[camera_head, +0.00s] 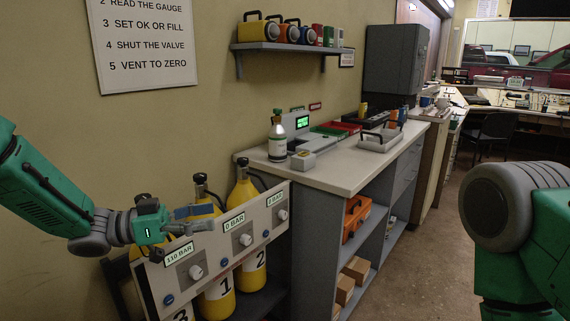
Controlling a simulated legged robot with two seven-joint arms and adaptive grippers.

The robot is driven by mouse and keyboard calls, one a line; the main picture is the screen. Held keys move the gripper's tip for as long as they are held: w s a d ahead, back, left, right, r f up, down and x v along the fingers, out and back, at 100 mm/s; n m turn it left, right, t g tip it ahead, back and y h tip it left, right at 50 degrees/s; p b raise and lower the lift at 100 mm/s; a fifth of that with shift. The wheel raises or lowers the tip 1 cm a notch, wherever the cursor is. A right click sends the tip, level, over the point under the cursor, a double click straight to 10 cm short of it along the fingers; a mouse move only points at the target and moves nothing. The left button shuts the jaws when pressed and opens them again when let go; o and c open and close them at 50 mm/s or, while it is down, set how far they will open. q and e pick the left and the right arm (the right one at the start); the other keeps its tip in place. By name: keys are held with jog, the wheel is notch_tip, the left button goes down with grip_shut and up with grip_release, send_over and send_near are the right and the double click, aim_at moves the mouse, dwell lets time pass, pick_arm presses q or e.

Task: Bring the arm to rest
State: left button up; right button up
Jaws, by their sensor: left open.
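My left arm (45,190) comes in from the left edge. Its gripper (203,219) is open, with nothing seen between its fingers. It is at the left part of a grey gauge panel (215,243), over or in front of its upper edge; I cannot tell if they touch. The panel has displays reading 110 BAR (179,254) and 0 BAR (234,222), a third partly unclear one, and a round knob under each. Yellow cylinders (253,282) numbered 1, 2 and 3 stand behind and below the panel, partly hidden. My right gripper is out of view.
A wall shelf (290,47) and instruction sign (145,45) are above. Open floor (428,255) lies right of the counter.

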pick_arm(q)
notch_tip(320, 180, down, 13)
jog(key=s+d+n+t+y, duration=0.1)
jog(key=s+n+t+y, duration=0.25)
jog(key=n+y, duration=0.2)
jog(key=s+a+f+n+g+y, duration=0.1)
jog(key=s+a+f+n+y, duration=0.15)
jog(key=s+f, duration=0.35)
jog(key=s+a+f+n+y, duration=0.15)
jog(key=s+f+y, duration=0.25)
jog(key=f, duration=0.5)
jog(key=s+a+f+n+g+y, duration=0.1)
jog(key=s+a+f+g+y, duration=0.1)
jog(key=s, duration=0.6)
jog(key=s+a+f+n+g+y, duration=0.1)
jog(key=s+a+f+g, duration=0.1)
jog(key=s, duration=0.6)
jog(key=s+a+f+n+g+y, duration=0.1)
jog(key=s+a+f+g+y, duration=0.1)
jog(key=s+a, duration=0.3)
jog(key=s+f+g, duration=0.1)
jog(key=s, duration=0.1)
jog(key=shift+s+a+f+y, duration=0.15)
jog(key=shift+s+f+y, duration=0.15)
jog(key=shift+s, duration=0.1)
jog(key=shift+d+r, duration=0.15)
jog(key=shift+d, duration=0.2)
jog(key=shift+a, duration=0.3)
